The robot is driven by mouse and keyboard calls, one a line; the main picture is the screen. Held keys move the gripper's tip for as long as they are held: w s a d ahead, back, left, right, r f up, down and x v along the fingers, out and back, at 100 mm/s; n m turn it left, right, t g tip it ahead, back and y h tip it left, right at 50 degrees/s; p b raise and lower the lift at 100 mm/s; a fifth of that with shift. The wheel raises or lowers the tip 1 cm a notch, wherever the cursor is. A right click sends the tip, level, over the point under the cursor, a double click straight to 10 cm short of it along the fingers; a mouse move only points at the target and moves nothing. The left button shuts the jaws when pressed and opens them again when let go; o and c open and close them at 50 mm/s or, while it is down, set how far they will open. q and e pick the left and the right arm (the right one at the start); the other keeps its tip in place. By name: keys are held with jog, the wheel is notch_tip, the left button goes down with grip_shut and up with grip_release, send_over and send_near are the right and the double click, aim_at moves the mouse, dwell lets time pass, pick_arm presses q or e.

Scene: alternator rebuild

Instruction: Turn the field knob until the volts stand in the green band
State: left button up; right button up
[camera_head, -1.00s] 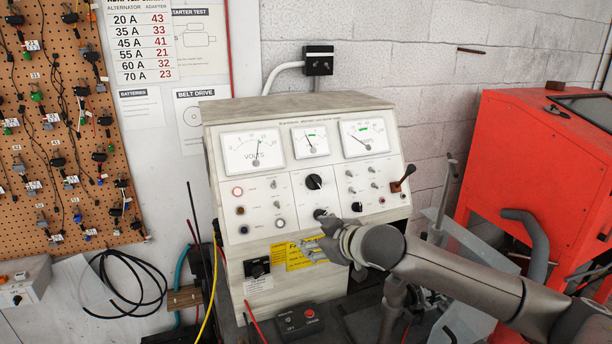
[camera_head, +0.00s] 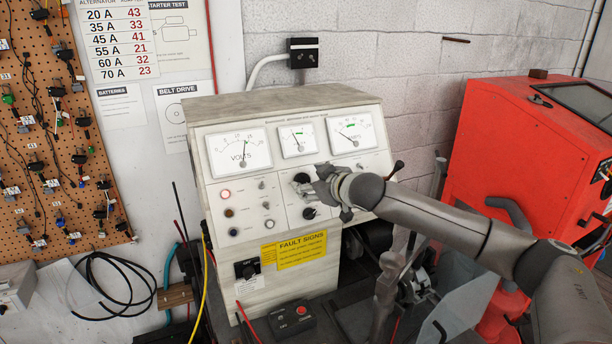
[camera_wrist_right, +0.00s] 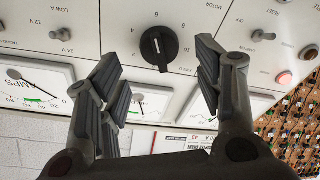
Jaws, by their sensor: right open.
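The field knob (camera_head: 301,178) is a black round knob on the pale test bench's sloping panel. In the right wrist view this knob (camera_wrist_right: 159,48) has a white pointer line and a number scale. My right gripper (camera_head: 322,190) is at the panel by the knob. In the right wrist view its open fingers (camera_wrist_right: 160,85) stand on either side of the knob, apart from it. The volts meter (camera_head: 228,158) is at the panel's upper left; its needle points nearly straight up, near a small green mark. I cannot tell whether it is inside the band. My left gripper is out of view.
Small switches, a lever (camera_head: 397,168) and two more meters share the panel. A yellow fault sign (camera_head: 300,250) is lower down. A red machine (camera_head: 500,150) stands at right, a black button box (camera_head: 292,318) in front.

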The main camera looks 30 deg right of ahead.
aim_at(305, 180)
jog(key=shift+p+x, duration=0.55)
jog(key=shift+x, duration=1.25)
jog(key=shift+a, duration=0.1)
jog(key=c, duration=1)
